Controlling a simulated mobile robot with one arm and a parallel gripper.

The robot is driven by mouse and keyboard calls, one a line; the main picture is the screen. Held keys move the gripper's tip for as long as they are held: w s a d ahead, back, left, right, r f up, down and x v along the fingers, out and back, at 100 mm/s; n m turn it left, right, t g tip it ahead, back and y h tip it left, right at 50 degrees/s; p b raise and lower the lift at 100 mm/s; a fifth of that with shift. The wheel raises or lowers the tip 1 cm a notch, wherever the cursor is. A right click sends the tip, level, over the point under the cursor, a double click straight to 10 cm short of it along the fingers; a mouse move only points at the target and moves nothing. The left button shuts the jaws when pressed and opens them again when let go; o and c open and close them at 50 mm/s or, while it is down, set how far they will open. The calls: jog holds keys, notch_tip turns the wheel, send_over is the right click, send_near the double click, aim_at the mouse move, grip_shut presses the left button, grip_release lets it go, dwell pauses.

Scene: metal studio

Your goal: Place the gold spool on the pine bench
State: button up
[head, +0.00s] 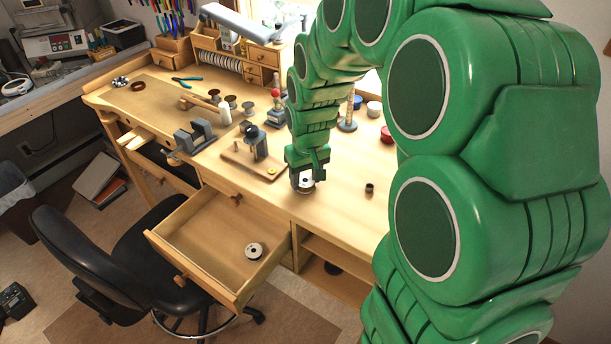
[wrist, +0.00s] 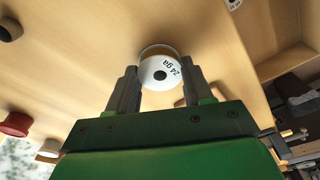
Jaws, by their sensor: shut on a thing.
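The gold spool (wrist: 158,70) has a white face marked "24 ga" with a dark centre hole and a golden band behind it. My gripper (wrist: 160,82) is shut on it, one finger on each side. In the head view my gripper (head: 306,176) points down over the front part of the pine bench (head: 338,215), and the spool (head: 305,185) shows at its tip. The bench top fills much of the wrist view (wrist: 85,80). I cannot tell whether the spool touches the wood.
An open drawer (head: 205,235) juts from the bench front and holds another white-faced spool (head: 254,251). A wooden stand with a grey device (head: 255,150) is left of my gripper. A small dark cup (head: 369,188) stands to the right. Bare wood lies between them.

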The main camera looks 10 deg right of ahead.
aim_at(308, 184)
jog(key=shift+f, duration=0.15)
jog(key=o, duration=1)
jog(key=shift+o, duration=0.2)
notch_tip(308, 184, up, 12)
jog(key=s, duration=0.1)
jog(key=s+d+f+m+g, duration=0.1)
jog(key=s+d+m+g, duration=0.1)
jog(key=s, duration=2.8)
jog(key=shift+s+d+m+g, duration=0.25)
jog(key=shift+d+m+g, duration=0.15)
jog(key=shift+d+g, duration=0.25)
jog(key=shift+f, duration=0.1)
